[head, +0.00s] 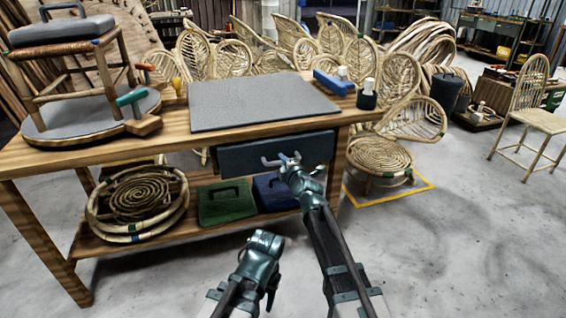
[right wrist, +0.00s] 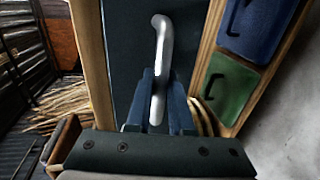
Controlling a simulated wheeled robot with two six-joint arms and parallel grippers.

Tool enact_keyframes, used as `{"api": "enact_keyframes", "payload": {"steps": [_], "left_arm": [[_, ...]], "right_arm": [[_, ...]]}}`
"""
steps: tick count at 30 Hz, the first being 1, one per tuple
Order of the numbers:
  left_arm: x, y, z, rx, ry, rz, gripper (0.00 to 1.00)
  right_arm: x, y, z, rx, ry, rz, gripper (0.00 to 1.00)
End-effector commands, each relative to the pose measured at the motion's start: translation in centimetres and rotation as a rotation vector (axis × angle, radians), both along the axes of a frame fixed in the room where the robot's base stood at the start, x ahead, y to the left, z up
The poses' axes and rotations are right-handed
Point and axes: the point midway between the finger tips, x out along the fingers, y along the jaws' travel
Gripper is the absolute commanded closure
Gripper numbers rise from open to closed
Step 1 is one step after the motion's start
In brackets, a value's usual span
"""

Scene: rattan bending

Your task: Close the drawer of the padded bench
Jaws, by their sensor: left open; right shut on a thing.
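The padded bench (head: 165,137) is a wooden workbench with a grey pad (head: 255,101) on top. Its dark blue-grey drawer (head: 242,158) is under the right part of the top; the front also shows in the right wrist view (right wrist: 125,55). I cannot tell how far it stands out. My right gripper (head: 284,162) is at the drawer front, its blue fingers shut on the silver bar handle (right wrist: 160,45) in the right wrist view. My left gripper (head: 265,238) is open, low in front of the bench, apart from the drawer.
A stool (head: 75,70) stands upon a round turntable at the bench's left. The lower shelf holds rattan coils (head: 140,200), a green case (head: 226,203) and a blue case (head: 275,193). A rattan chair (head: 380,155) is right of the bench.

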Motion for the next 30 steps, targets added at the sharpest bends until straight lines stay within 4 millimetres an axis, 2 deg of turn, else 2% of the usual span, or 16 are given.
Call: {"api": "enact_keyframes", "payload": {"steps": [19, 27, 30], "left_arm": [[0.0, 0.0, 0.0, 0.000, 0.000, 0.000, 0.50], [0.0, 0.0, 0.0, 0.000, 0.000, 0.000, 0.50], [0.0, 0.0, 0.0, 0.000, 0.000, 0.000, 0.50]], "right_arm": [[0.1, 0.0, 0.0, 0.000, 0.001, 0.001, 1.00], [3.5, 1.1, 0.0, -0.001, 0.001, 0.001, 1.00], [3.6, 1.2, 0.0, -0.001, 0.000, 0.000, 1.00]]}}
